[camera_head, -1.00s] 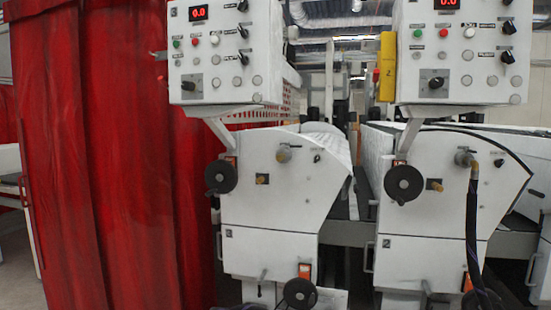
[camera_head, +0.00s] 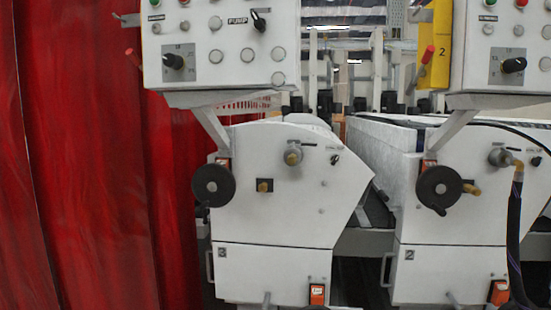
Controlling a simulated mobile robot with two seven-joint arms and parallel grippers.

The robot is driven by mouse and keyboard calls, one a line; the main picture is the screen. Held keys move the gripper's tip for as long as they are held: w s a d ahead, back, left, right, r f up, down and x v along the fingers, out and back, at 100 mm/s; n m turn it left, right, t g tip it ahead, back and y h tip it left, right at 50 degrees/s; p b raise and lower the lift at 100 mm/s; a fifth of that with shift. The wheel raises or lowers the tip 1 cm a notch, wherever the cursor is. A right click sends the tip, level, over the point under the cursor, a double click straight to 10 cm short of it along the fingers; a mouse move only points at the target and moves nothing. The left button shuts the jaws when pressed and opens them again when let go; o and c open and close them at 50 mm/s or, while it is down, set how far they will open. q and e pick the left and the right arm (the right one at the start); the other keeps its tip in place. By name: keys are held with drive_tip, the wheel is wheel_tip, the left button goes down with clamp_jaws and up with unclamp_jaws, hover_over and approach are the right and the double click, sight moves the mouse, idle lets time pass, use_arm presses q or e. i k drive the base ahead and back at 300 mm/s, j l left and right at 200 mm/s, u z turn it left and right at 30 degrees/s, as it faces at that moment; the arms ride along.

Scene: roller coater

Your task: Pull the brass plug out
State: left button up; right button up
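Two white roller machines stand side by side. On the left machine (camera_head: 300,205), a small brass plug (camera_head: 292,158) sits in a round grey fitting on the upper front face. A second brass piece (camera_head: 264,186) sticks out of a dark square plate lower and to the left. The right machine (camera_head: 455,225) has a similar brass piece (camera_head: 471,189) beside its handwheel, and its grey fitting (camera_head: 502,157) carries a brass elbow with a black hose. Which brass piece the task means cannot be told for certain. Neither of my grippers is in view.
Black handwheels (camera_head: 213,185) stick out from the machine fronts. White control boxes (camera_head: 220,50) overhang the machines on angled brackets. A red strip curtain (camera_head: 90,160) fills the left side. The black hose (camera_head: 514,235) hangs down at the right.

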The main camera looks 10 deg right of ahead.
sight(292, 160)
drive_tip(key=i+j, duration=0.35)
drive_tip(key=i, duration=0.15)
drive_tip(key=i+j, duration=0.75)
drive_tip(key=i, duration=0.25)
drive_tip(key=k+j+u, duration=0.05)
